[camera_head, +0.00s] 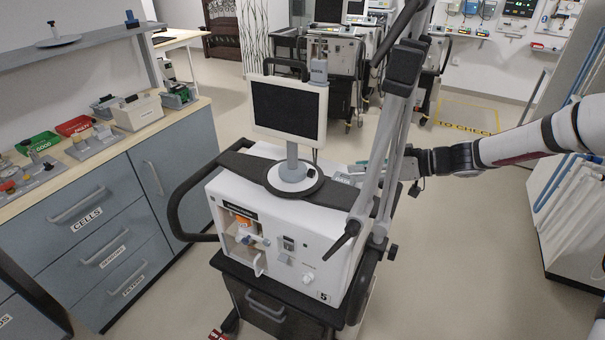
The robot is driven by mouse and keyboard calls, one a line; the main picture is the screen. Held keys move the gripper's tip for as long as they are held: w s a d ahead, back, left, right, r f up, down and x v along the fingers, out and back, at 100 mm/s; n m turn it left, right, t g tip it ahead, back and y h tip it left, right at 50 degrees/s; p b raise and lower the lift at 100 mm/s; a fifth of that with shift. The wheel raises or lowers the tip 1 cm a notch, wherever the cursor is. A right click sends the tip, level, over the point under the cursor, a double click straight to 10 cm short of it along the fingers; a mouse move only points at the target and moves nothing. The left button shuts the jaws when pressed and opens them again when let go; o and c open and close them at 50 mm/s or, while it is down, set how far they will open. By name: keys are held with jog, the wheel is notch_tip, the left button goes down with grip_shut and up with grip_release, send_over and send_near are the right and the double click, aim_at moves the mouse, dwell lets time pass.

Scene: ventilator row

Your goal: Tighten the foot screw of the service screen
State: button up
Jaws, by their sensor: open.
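The service screen (287,110) is a dark display in a white frame. It stands upright on a grey post with a round grey foot (294,184), on top of a white ventilator (285,240). I cannot make out the foot screw; it is too small or hidden. My gripper (408,170) comes in from the right, behind the grey support arms, at about the height of the ventilator's top. It is open, apart from the screen's foot and to its right. The support arms partly cover its fingers, and I see nothing held in it.
Thick grey support arms (384,135) rise at the ventilator's right side, between my gripper and the foot. A black handle (185,195) curves out at the left. A counter (120,142) with bins and drawers stands left. More ventilators stand behind.

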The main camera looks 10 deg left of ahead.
aim_at(314, 173)
jog(key=x, duration=1.3)
jog(key=shift+s+a, duration=0.1)
jog(key=shift+c, duration=0.3)
grip_shut()
